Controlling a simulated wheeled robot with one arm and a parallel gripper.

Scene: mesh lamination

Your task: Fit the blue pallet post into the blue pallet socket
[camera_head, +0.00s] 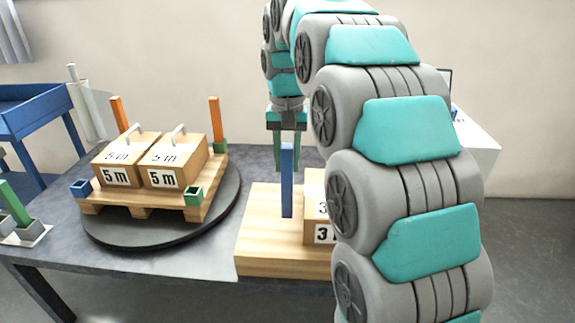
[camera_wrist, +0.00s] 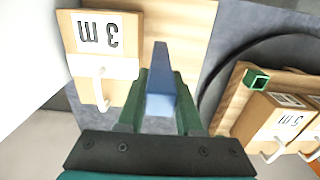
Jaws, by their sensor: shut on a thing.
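My gripper (camera_head: 288,150) is shut on the blue post (camera_head: 287,190), which hangs upright below the fingers above the wooden board. In the wrist view, the blue post (camera_wrist: 161,90) sits between the green fingers of my gripper (camera_wrist: 161,100). The blue socket (camera_head: 81,188) is at the left front corner of the wooden pallet (camera_head: 140,200), to the left of my gripper. Its opening looks empty. I cannot tell whether the post's lower end touches the board.
The pallet carries two 5 m boxes (camera_head: 178,160), orange posts (camera_head: 215,120) and a green socket (camera_head: 193,196), on a dark round turntable (camera_head: 110,238). A 3 m box (camera_head: 315,190) stands on the wooden board (camera_head: 260,250). A green post (camera_head: 14,203) stands far left.

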